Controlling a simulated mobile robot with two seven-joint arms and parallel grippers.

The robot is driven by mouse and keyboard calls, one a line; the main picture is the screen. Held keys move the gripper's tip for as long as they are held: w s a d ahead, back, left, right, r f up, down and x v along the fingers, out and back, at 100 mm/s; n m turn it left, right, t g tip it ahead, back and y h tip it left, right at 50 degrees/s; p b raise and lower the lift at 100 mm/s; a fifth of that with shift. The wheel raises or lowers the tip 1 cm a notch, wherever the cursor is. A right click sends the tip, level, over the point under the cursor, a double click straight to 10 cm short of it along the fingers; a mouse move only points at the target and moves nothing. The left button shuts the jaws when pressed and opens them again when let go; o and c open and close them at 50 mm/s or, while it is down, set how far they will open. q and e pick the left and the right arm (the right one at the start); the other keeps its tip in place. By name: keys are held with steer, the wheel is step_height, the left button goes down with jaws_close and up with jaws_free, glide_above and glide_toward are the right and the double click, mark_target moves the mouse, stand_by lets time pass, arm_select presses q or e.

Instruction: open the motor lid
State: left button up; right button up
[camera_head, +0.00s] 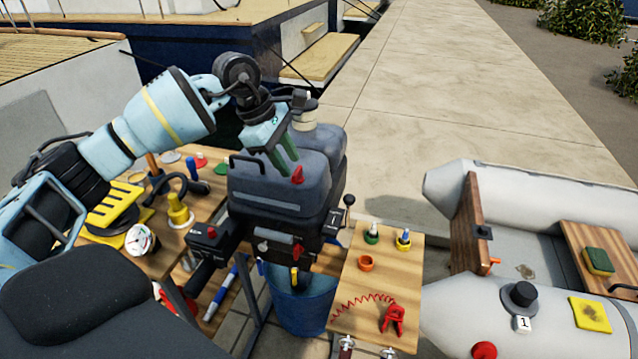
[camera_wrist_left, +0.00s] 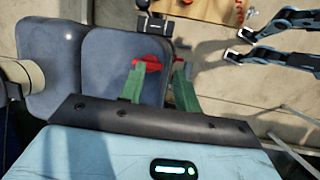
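The outboard motor has a dark grey lid (camera_head: 265,178) that sits down on its body, with a red handle (camera_head: 298,175) on it. The lid (camera_wrist_left: 115,65) also shows in the left wrist view, with the red handle (camera_wrist_left: 150,60) at the fingertips. My left gripper (camera_head: 288,165) comes over the lid from behind, its green fingers pointing down at the red handle. In the wrist view my left gripper (camera_wrist_left: 158,75) has its fingers apart, one near each end of the handle; I cannot tell whether they touch it. My right gripper (camera_wrist_left: 237,46) appears open and empty, away from the motor.
A wooden board (camera_head: 375,285) with small coloured fittings and a red coiled cord lies right of the motor. A cluttered wooden bench (camera_head: 150,262) stands left. A blue bucket (camera_head: 303,308) is below. A grey dinghy (camera_head: 545,190) lies right. The paved dock behind is clear.

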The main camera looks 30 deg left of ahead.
mark_target(315, 181)
arm_select(q)
steer(key=d+f+h, duration=0.3)
steer(key=d, duration=0.5)
steer(key=shift+s+d, duration=0.15)
steer(key=shift+s, duration=0.2)
